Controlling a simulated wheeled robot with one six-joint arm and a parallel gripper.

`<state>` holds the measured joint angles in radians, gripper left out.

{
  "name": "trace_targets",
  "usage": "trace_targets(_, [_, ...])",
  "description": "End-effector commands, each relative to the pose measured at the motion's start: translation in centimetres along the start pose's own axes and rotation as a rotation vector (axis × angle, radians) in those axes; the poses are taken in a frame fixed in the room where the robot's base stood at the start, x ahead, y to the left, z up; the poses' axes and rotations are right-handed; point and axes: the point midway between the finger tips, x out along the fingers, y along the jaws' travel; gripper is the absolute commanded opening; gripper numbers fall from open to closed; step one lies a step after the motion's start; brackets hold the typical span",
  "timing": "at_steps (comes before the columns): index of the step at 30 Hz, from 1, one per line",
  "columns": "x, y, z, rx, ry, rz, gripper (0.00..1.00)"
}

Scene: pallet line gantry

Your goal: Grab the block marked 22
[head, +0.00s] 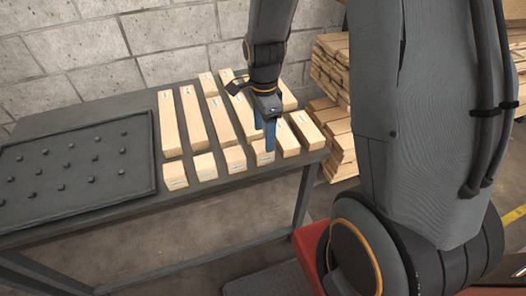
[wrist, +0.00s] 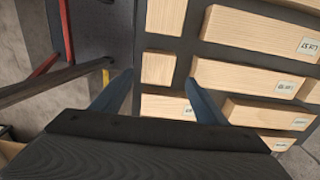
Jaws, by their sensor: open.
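Several pale wooden blocks lie in rows on a dark table, each with a small label. The labels are too small to read surely, so I cannot tell which block is marked 22. My gripper (head: 264,143) points down with blue fingers over a short front-row block (head: 263,157), and nothing is held. In the wrist view my gripper (wrist: 159,79) is open, its fingertips either side of a short block (wrist: 158,69) whose label does not show. I cannot tell whether the fingers touch it. A labelled short block (wrist: 168,106) lies nearer the palm.
Longer blocks (head: 193,118) lie behind the front row, with narrow gaps. A dark pegged tray (head: 75,165) takes the table's left side. A block wall (head: 100,45) stands behind. Stacked planks (head: 330,70) stand to the right.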

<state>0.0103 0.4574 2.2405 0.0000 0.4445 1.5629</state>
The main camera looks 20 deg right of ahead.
Motion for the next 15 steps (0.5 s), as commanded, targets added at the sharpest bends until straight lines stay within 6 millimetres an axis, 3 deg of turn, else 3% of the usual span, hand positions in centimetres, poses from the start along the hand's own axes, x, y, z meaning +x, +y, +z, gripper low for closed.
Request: trace_targets(15, [4.9,0.6,0.5,-0.001,0.000,0.002,0.67])
